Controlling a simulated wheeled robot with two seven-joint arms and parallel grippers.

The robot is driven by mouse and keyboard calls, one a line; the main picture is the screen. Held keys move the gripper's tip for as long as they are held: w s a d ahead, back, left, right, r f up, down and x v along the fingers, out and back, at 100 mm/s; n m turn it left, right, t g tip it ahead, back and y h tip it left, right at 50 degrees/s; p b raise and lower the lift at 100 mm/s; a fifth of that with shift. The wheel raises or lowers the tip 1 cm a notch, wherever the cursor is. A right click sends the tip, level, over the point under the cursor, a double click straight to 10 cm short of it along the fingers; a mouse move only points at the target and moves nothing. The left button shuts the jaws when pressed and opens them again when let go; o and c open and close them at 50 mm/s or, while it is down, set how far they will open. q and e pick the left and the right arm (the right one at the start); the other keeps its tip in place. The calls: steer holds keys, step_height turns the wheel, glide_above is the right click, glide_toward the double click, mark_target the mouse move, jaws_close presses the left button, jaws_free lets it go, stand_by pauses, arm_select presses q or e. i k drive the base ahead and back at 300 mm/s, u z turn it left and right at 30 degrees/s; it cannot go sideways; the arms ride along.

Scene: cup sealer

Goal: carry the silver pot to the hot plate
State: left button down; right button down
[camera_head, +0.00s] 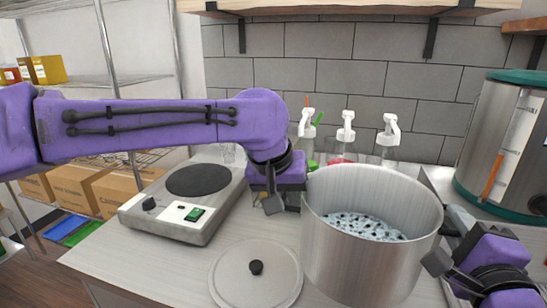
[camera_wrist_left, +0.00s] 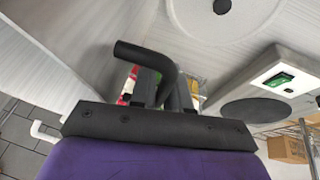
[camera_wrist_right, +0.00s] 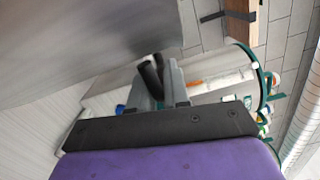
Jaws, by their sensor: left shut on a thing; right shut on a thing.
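The silver pot (camera_head: 345,262) is upright at the right front of the counter, with dark-speckled contents inside. Its wall also shows in the left wrist view (camera_wrist_left: 85,40) and right wrist view (camera_wrist_right: 85,50). My left gripper (camera_head: 274,198) is shut on the pot's left handle, a bent black bar (camera_wrist_left: 150,55). My right gripper (camera_head: 440,266) is shut on the right handle (camera_wrist_right: 152,78). I cannot tell whether the pot's base touches the counter. The hot plate (camera_head: 155,212), with a bare dark round heating disc (camera_head: 198,180), stands left of the pot.
A lid (camera_head: 235,280) with a black knob lies on the counter between pot and hot plate, at the front. Several pump bottles (camera_head: 346,132) stand behind the pot. A large silver container (camera_head: 495,150) stands at the back right. My left arm passes above the hot plate.

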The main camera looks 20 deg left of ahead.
mark_target(199, 177)
steer(key=z, duration=2.1)
steer(key=k, duration=2)
steer(key=u, duration=2.1)
